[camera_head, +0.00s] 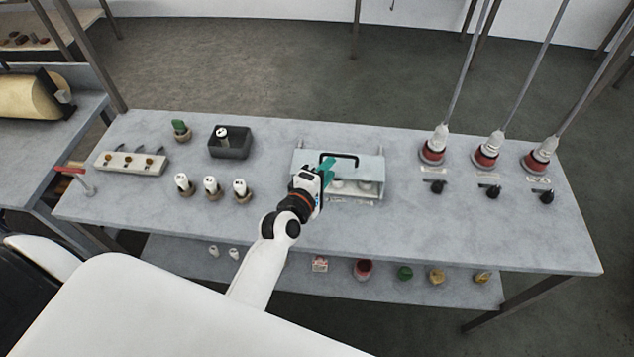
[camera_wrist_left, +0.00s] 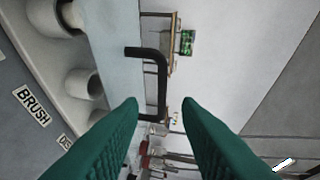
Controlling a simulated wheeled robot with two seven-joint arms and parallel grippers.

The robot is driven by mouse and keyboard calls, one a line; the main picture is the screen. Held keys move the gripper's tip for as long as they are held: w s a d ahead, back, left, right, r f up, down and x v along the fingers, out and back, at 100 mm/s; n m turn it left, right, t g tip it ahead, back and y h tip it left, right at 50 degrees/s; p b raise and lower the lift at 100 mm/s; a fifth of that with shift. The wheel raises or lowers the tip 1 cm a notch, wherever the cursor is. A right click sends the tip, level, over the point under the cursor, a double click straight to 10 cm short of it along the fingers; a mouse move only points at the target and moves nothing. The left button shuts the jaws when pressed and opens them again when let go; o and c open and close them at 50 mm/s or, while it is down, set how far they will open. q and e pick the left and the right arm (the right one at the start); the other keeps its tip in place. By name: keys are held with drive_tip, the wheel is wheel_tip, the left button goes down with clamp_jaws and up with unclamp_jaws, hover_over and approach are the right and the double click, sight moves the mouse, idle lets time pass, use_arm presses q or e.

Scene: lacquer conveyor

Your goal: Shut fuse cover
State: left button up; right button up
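The fuse cover (camera_head: 371,163) is a pale blue-grey panel with a black handle (camera_head: 340,156), on a housing at the middle of the bench. It stands raised, and white fuses (camera_head: 365,186) show below it. In the left wrist view the cover (camera_wrist_left: 115,42) is at upper left and its handle (camera_wrist_left: 162,80) lies ahead, between the fingertips in the picture. My left gripper (camera_head: 328,168), with teal fingers, is at the cover's front left. In the wrist view the fingers (camera_wrist_left: 160,104) are apart, with nothing held. I cannot tell whether they touch the handle. My right gripper is out of view.
Left of the housing are a dark box (camera_head: 230,150), several white fuses in holders (camera_head: 212,187) and a strip with knobs (camera_head: 131,162). Right of it are red-based lamps (camera_head: 487,153) with black switches (camera_head: 490,191). The front right of the bench (camera_head: 440,230) is clear.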

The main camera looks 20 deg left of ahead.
use_arm(q)
drive_tip(key=shift+b+v, duration=0.3)
drive_tip(key=shift+v, duration=2.4)
